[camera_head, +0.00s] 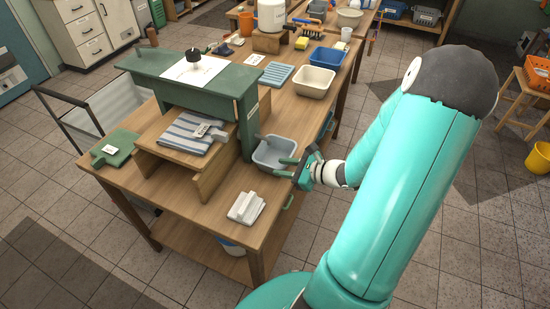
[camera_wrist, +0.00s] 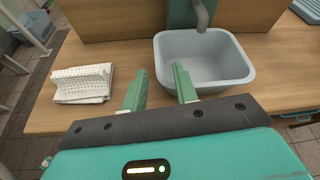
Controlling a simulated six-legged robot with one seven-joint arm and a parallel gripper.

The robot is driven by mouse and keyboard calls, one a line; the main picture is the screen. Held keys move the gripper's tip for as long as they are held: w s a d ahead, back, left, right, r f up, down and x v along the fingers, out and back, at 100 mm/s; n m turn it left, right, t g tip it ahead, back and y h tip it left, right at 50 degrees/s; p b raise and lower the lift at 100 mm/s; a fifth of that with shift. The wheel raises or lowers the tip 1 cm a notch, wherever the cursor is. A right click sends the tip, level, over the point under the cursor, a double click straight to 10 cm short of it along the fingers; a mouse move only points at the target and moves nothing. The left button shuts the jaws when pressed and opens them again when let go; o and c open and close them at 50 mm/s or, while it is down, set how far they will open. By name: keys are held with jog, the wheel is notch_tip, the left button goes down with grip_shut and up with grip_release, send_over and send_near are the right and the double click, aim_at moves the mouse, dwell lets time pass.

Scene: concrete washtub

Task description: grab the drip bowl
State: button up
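The drip bowl, a grey-blue square bowl (camera_head: 267,155), stands on the wooden workbench beside the green stand, under a grey spout (camera_wrist: 201,14). The bowl (camera_wrist: 215,58) looks empty in the wrist view. My gripper (camera_head: 282,167) is at the bowl's near side in the head view, its two green fingers pointing towards it. In the wrist view my gripper (camera_wrist: 160,68) is open and empty. Its right finger overlaps the bowl's left rim and its left finger lies left of the bowl. I cannot tell whether the right finger touches the bowl.
White folded cloths (camera_head: 246,207) lie on the bench near the front corner. A wooden step with a striped towel (camera_head: 186,133) is left of the bowl. A cream basin (camera_head: 314,82), a blue basin (camera_head: 327,58) and a blue ribbed mat (camera_head: 277,74) are further back. Bare bench surrounds the cloths.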

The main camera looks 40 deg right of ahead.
aim_at(267, 166)
jog(key=x, duration=0.6)
jog(key=shift+w+a+f, duration=0.1)
jog(key=shift+w+f, duration=0.05)
jog(key=shift+w, duration=0.05)
grip_shut()
